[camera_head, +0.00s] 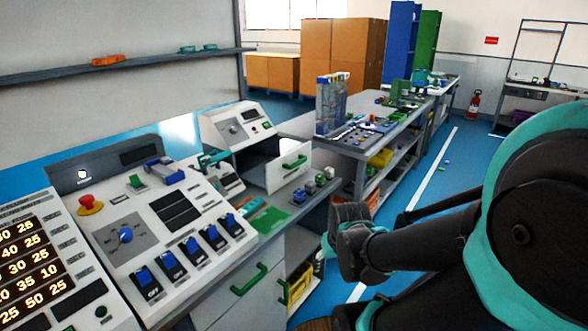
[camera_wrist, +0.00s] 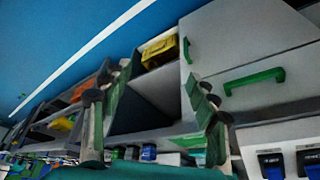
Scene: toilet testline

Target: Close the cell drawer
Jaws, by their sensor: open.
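The cell drawer (camera_head: 285,172) is a white box with a green handle (camera_head: 294,162) on its front. It stands pulled out of the white device (camera_head: 238,128) on the bench in the head view, and its dark inside shows. I cannot make it out in the wrist view. My gripper (camera_head: 338,236) is right of and below the drawer in the head view, apart from it, over the bench's right side. In the wrist view my gripper (camera_wrist: 152,108) has its fingers spread wide with nothing held between them.
A control panel (camera_head: 165,225) with switches fills the near bench. Small coloured items (camera_head: 310,187) stand beside the drawer. Below are a cabinet with green handles (camera_head: 250,280) and a shelf with a yellow bin (camera_wrist: 160,50).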

